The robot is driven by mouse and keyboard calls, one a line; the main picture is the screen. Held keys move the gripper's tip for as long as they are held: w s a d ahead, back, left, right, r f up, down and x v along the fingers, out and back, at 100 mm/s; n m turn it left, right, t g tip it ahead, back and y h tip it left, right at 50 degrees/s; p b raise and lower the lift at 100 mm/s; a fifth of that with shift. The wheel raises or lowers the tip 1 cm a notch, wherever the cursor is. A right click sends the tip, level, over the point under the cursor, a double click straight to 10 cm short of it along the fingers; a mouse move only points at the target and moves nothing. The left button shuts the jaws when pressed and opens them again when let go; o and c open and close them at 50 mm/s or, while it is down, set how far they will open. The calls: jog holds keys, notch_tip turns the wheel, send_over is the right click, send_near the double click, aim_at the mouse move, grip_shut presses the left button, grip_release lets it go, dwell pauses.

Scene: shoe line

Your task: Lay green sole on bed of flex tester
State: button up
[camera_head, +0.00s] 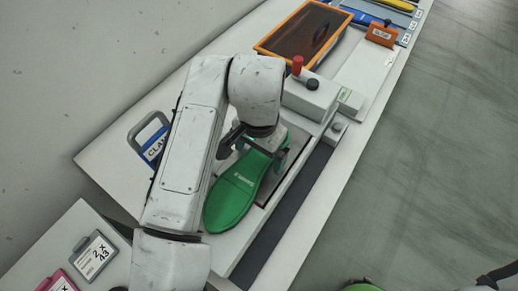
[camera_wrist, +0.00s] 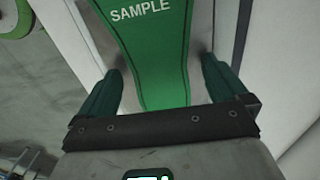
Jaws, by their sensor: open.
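The green sole (camera_head: 234,193) lies flat near the flex tester, its wide end toward the front of the picture. Its upper part reaches over the grey bed (camera_head: 296,142) under my arm, and its wide end extends beyond the bed. My gripper (camera_head: 266,152) is over the narrower end of the sole, partly hidden by my wrist. In the wrist view the sole (camera_wrist: 155,50), marked SAMPLE, runs between the two dark green fingers of my gripper (camera_wrist: 160,82). The fingers stand apart, with a gap on each side of the sole. The flex tester (camera_head: 310,97) has a red knob and a black knob.
An orange-framed dark tray (camera_head: 303,31) and an orange box (camera_head: 381,35) are at the back. Tags (camera_head: 93,256) lie at the lower left. A dark strip (camera_head: 287,215) runs along the bench, with open floor to the right.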

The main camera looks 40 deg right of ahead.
jog(key=shift+r, duration=0.1)
notch_tip(320, 180, up, 11)
jog(key=shift+b, duration=0.4)
jog(key=shift+f, duration=0.25)
